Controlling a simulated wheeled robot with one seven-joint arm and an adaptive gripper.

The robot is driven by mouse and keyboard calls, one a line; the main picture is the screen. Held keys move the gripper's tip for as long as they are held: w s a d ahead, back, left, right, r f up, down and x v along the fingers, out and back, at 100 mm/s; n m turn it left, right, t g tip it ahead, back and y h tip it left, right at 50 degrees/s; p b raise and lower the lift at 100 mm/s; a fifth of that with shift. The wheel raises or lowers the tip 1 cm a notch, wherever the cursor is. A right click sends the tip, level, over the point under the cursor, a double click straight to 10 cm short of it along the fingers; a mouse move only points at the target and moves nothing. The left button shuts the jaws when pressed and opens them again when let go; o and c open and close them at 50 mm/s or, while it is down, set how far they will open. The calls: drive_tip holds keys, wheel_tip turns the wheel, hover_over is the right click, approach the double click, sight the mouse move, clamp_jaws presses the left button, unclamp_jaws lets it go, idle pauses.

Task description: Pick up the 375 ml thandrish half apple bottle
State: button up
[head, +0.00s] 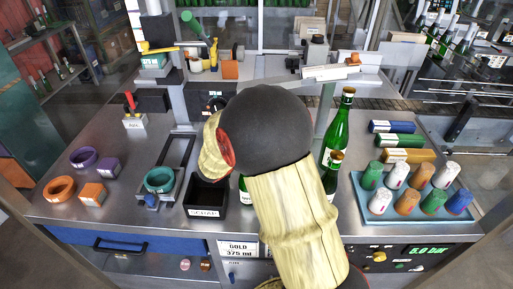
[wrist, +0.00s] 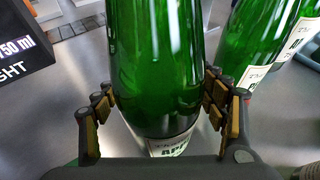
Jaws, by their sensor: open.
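In the wrist view my gripper (wrist: 158,104) is open, with one finger on each side of a green glass bottle (wrist: 155,60). Small gaps seem to show beside the glass; contact is hard to judge. The bottle's white label (wrist: 170,145) reads "AP..." and is partly hidden by my gripper body. Its size marking does not show. In the head view my arm hides the gripper and most of what is in front of it. A sliver of green bottle (head: 244,190) shows left of my arm, and a tall bottle (head: 338,130) and a shorter bottle (head: 331,172) show right of it.
Two more green bottles (wrist: 250,45) stand close on the right in the wrist view. A black box marked 750 ml (wrist: 25,45) is at left. In the head view a black scrap bin (head: 207,196) and a blue tray of foil capsules (head: 378,214) flank my arm.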

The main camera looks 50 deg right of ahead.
drive_tip(key=shift+c, duration=1.4)
drive_tip(key=c, duration=1.5)
clamp_jaws()
drive_tip(key=shift+w+r, duration=0.1)
